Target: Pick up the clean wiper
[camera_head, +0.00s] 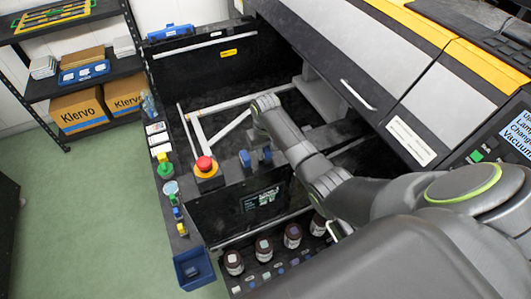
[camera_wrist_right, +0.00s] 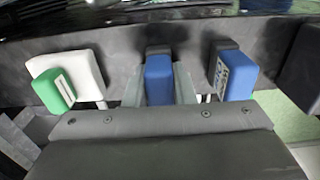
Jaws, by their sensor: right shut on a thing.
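My right gripper (camera_wrist_right: 170,88) is shut on a blue block (camera_wrist_right: 157,77), which looks like a wiper, with a grey finger on each side of it. A dark part shows behind this block. In the head view my right arm reaches in from the right across the open machine, and its fingertips cannot be made out. Two blue pieces (camera_head: 265,155) show beside the arm; I cannot tell which one is held. My left gripper is not in view.
A white block with a green piece (camera_wrist_right: 62,82) stands left of the held block, and a labelled blue block (camera_wrist_right: 234,75) stands right. A red-topped button (camera_head: 205,164), dark bottles (camera_head: 264,248) and a blue bin (camera_head: 194,268) lie near the machine's front.

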